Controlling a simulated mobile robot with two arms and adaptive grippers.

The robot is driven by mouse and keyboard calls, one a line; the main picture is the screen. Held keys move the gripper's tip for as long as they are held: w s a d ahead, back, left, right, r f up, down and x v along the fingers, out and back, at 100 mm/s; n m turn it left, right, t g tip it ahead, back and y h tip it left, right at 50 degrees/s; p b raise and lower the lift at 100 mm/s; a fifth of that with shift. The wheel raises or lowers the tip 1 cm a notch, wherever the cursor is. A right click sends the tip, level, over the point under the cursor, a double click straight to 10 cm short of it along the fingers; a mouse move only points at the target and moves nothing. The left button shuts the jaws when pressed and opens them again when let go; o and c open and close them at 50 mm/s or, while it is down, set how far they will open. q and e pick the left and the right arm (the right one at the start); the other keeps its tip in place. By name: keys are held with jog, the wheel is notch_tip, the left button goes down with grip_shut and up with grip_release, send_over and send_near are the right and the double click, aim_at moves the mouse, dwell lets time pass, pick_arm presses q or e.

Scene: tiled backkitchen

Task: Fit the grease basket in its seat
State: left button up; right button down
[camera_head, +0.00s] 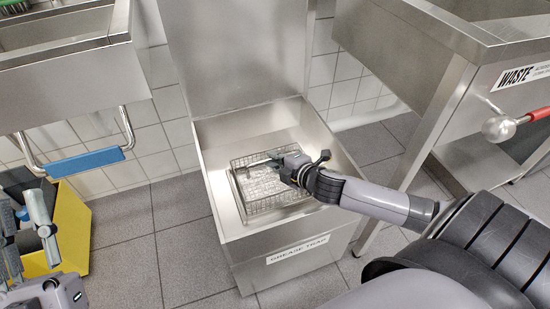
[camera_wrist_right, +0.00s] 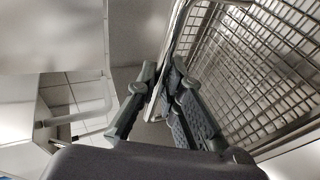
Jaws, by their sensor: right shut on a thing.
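The grease basket (camera_head: 262,202), a wire mesh box, is inside the walls of the open steel grease trap (camera_head: 222,226). My right gripper (camera_head: 277,160) reaches over it from the right and is shut on its upper metal edge or handle; I cannot tell which. In the right wrist view the fingers (camera_wrist_right: 160,95) close around a thin metal piece, with the basket's mesh (camera_wrist_right: 255,70) to the right. The seat is mostly hidden under the basket, so I cannot tell whether the basket rests in it. My left gripper (camera_head: 25,240) is open and empty at lower left.
The trap's raised lid (camera_head: 238,50) stands behind it. A yellow bin (camera_head: 75,230) is at left, below a sink (camera_head: 70,75) with a blue-gripped bar (camera_head: 87,162). A steel waste table (camera_head: 440,70) with a red-handled lever (camera_head: 505,127) is at right. Tiled floor at front left is clear.

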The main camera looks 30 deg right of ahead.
jog(key=shift+f, duration=0.1)
jog(key=c, duration=2.2)
grip_release()
jog(key=o, duration=0.6)
jog(key=shift+c, duration=0.2)
pick_arm(q)
jog(key=shift+s+r, duration=0.1)
jog(key=shift+s, duration=0.05)
pick_arm(e)
jog(key=shift+f, duration=0.15)
jog(key=shift+s, duration=0.1)
jog(key=v, duration=1.2)
jog(key=shift+d, duration=0.1)
